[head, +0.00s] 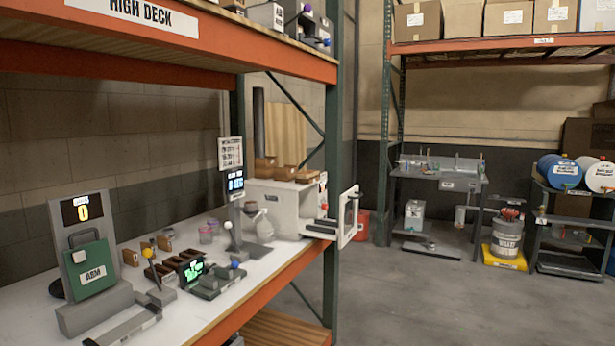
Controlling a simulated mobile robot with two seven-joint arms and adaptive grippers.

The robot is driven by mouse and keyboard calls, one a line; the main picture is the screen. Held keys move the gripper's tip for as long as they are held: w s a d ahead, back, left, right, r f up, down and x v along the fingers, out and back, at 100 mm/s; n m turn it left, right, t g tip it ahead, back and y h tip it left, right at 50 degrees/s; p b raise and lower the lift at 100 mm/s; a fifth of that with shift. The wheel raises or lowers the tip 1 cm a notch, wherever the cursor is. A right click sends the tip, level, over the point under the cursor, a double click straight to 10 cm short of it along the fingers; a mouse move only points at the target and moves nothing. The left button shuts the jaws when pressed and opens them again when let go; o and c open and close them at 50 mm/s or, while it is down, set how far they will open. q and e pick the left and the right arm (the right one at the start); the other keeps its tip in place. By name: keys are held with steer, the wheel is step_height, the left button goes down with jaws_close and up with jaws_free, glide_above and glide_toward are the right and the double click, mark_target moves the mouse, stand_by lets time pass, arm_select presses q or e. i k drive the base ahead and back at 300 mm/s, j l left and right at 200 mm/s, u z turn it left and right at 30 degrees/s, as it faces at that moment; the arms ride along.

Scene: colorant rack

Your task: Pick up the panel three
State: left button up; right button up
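I cannot make out any label reading panel three. Several small brown pieces stand on the white worktop (235,262): one at the left (130,257), one just behind it (164,243). A dark brown slotted holder (180,266) stands in front of them, next to a device with a lit green screen (191,270). A green panel with a handle (89,268) hangs on a grey stand at the left, below a display reading 0 (82,209). Neither gripper shows in the head view.
The orange shelf beam (270,290) edges the worktop, and the high deck (200,30) hangs above. A white machine with an open door (290,208) stands at the worktop's right end. A grey workbench (438,180) and drums (560,172) are farther right. The floor (420,300) between is clear.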

mark_target(309, 173)
steer(key=i+l, duration=0.25)
steer(key=i+l+u, duration=0.15)
steer(key=l, duration=0.3)
steer(key=i+l, duration=0.35)
steer(key=i+l+u, duration=0.1)
steer(key=i+l, duration=0.15)
steer(key=l, duration=0.15)
steer(key=i+l+u, duration=0.1)
steer(key=l, duration=0.3)
steer(key=i+l, duration=0.3)
steer(key=i+l+u, duration=0.15)
steer(key=l, duration=0.35)
steer(key=i+l, duration=0.25)
steer(key=l, duration=0.15)
